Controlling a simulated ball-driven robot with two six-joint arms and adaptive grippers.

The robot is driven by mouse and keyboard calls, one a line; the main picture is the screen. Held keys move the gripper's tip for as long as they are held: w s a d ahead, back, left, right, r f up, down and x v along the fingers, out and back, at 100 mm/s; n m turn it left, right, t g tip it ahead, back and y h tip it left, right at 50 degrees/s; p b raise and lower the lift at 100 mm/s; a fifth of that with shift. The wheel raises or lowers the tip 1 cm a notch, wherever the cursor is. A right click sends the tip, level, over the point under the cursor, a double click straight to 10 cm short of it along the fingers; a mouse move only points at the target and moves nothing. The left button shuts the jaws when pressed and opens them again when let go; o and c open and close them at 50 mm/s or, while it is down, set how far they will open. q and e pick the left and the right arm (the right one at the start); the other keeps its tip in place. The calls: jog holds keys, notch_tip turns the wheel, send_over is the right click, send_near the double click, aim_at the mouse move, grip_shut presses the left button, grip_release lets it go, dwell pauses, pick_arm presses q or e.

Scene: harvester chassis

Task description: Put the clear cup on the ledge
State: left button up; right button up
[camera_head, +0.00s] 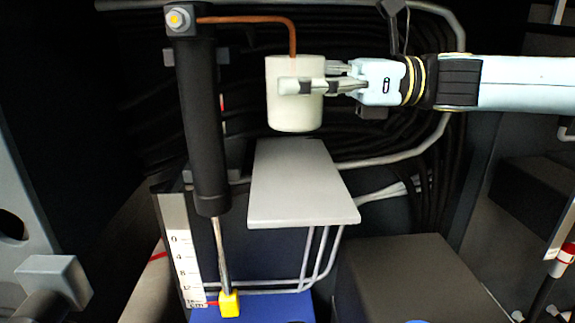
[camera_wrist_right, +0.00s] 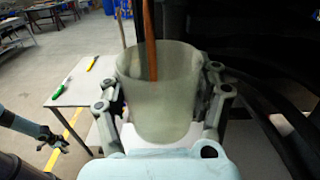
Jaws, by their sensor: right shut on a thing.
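The clear cup (camera_head: 293,112) looks pale and cloudy white. It is upright in the air above the grey ledge (camera_head: 305,190), with a gap between its base and the plate. My right gripper (camera_head: 300,87) comes in from the right and is shut on the cup's sides. In the right wrist view, the cup (camera_wrist_right: 160,95) sits between both fingers. Nothing rests on the ledge. My left gripper (camera_wrist_right: 62,138) shows only small at the left of the right wrist view; its jaws are unclear.
A copper pipe (camera_head: 245,20) bends down into the cup's mouth. A black cylinder (camera_head: 200,120) with a rod and yellow end stands left of the ledge. A dark box (camera_head: 405,275) is at lower right. Bent grey tubes (camera_head: 325,255) run below the ledge.

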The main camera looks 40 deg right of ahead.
aim_at(289, 127)
jog(key=f+b, duration=0.1)
jog(key=f, duration=0.1)
jog(key=f+b, duration=0.1)
jog(key=f, duration=0.1)
jog(key=shift+s+a+f+b, duration=0.1)
jog(key=shift+a+b, duration=0.15)
jog(key=shift+b, duration=0.1)
jog(key=shift+a+f+b, duration=0.35)
jog(key=shift+f+b, duration=0.15)
jog(key=shift+f, duration=0.3)
jog(key=f, duration=0.1)
jog(key=f+b, duration=0.2)
jog(key=shift+d+f, duration=0.25)
jog(key=shift+d, duration=0.05)
jog(key=o, duration=0.9)
jog(key=shift+f, duration=0.1)
jog(key=o, duration=0.4)
jog(key=shift+a, duration=0.1)
